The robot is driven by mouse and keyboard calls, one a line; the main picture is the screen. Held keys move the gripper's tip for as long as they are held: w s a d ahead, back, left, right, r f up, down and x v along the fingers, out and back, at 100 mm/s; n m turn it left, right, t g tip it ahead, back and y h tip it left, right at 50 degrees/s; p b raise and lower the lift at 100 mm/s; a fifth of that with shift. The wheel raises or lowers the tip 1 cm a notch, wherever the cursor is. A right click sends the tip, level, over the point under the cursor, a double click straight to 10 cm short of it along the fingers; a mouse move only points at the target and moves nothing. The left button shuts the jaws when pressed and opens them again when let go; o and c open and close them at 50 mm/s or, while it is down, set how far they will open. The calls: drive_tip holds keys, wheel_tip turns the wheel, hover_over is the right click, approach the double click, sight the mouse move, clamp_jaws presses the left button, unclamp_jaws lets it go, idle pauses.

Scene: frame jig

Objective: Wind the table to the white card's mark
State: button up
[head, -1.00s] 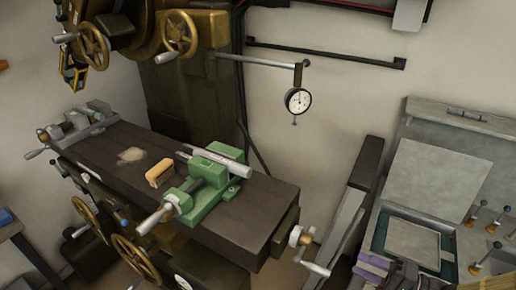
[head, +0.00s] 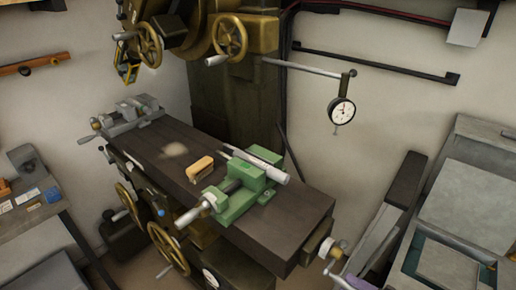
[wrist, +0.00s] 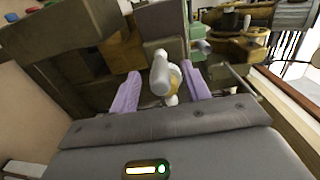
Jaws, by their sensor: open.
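The dark machine table (head: 290,222) has a crank (head: 328,250) at its right end, with a brass and white hub; its handle is partly cut off by the lower edge of the head view. My gripper (head: 357,283) shows only as a purple bit beside that handle. In the wrist view my gripper (wrist: 160,88) is open, its two purple fingers on either side of the pale grey crank handle (wrist: 160,74), with gaps visible. Small white and blue cards (head: 30,194) lie on the left bench; I cannot read any mark on them.
A grey cabinet (head: 470,210) stands at the right.

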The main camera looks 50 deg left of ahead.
drive_tip(key=shift+s+a, duration=0.1)
drive_tip(key=shift+a, duration=0.3)
drive_tip(key=shift+r+p, duration=0.1)
drive_tip(key=shift+p, duration=0.2)
clamp_jaws()
idle(0.3)
